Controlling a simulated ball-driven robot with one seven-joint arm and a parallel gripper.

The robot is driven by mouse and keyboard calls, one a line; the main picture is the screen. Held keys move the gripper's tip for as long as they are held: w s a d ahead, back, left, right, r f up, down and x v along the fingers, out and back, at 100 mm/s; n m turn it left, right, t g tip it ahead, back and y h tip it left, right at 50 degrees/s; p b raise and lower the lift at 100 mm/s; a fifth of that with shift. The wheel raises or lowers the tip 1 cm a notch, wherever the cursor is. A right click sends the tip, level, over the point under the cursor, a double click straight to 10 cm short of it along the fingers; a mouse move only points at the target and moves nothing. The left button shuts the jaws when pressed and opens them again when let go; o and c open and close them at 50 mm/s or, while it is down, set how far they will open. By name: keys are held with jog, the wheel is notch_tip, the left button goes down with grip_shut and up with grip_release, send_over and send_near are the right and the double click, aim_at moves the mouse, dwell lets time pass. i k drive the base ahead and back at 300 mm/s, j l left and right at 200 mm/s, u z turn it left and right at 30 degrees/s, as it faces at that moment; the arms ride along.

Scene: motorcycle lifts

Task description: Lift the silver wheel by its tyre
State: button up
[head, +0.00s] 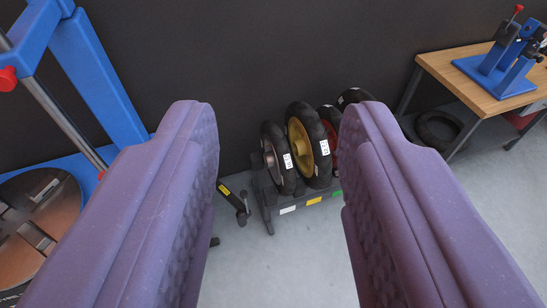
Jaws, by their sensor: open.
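Wheels with black tyres stand upright side by side in a low dark rack (268,202) on the floor against the wall. The leftmost one, with a dull silver-looking rim, appears to be the silver wheel (270,160); its tyre carries a white tag. My gripper (278,118) is open and empty, its two purple padded fingers spread wide in the foreground. The silver wheel shows in the gap between the fingers, well beyond them and apart from them.
A gold-rimmed wheel (302,142) stands right of it, then a red-rimmed wheel (330,125) and another tyre (352,97), partly hidden by my right finger. A black-and-yellow tool (234,200) is left of the rack. A wooden bench (470,72) stands right, blue machine frame (95,75) left.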

aim_at(278, 156)
jog(key=i+l+z, duration=0.1)
jog(key=i+z, duration=0.3)
jog(key=i, duration=2.2)
